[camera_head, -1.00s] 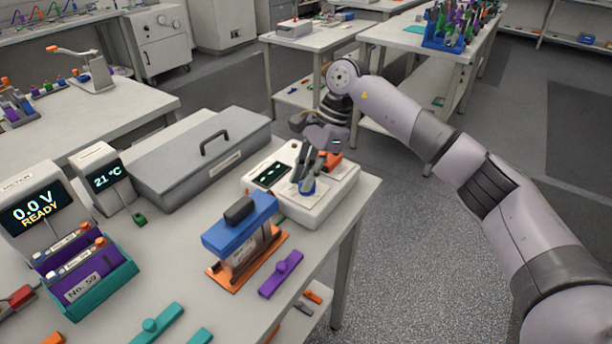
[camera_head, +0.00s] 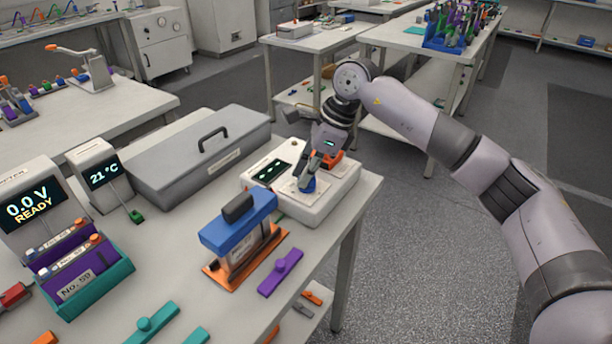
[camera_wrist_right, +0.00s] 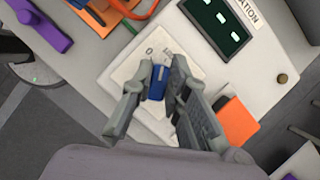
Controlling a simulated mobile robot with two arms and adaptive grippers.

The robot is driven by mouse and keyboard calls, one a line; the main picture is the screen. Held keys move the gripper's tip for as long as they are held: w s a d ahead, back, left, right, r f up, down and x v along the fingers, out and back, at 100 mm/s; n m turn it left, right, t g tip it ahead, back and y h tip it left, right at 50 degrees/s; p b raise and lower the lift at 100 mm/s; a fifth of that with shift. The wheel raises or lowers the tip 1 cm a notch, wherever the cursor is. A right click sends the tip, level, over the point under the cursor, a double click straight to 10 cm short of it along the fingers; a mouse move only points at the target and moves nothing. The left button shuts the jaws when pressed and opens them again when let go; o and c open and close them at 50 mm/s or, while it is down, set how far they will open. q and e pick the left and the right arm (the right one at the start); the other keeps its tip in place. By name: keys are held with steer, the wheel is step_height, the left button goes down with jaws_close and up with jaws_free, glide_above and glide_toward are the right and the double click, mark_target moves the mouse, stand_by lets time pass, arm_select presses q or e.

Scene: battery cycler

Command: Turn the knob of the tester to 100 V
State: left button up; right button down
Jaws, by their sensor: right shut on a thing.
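The tester (camera_head: 325,205) is a white box with a dark display at the right end of the near table. Its blue knob (camera_head: 308,185) sits on the front part of the top face. My right gripper (camera_head: 307,178) reaches down from behind and is shut on the knob. In the right wrist view the blue knob (camera_wrist_right: 157,82) with its pale pointer line lies between the two grey fingers (camera_wrist_right: 160,85). My left gripper is not in view.
A grey case (camera_head: 200,155) stands left of the tester. A blue-topped block on an orange base (camera_head: 240,235) and a purple piece (camera_head: 281,272) lie in front. An orange part (camera_wrist_right: 235,122) sits beside the gripper. A meter (camera_head: 27,203) reads 0.0 V READY.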

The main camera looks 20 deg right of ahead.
steer(key=shift+f+m+t+h+b, duration=0.1)
steer(key=shift+m+t+h+b, duration=0.25)
steer(key=shift+m, duration=0.75)
steer(key=c, duration=1.6)
jaws_free()
steer(key=shift+o, duration=0.2)
steer(key=v, duration=1.2)
steer(key=shift+s+d, duration=0.1)
steer(key=shift+s, duration=0.05)
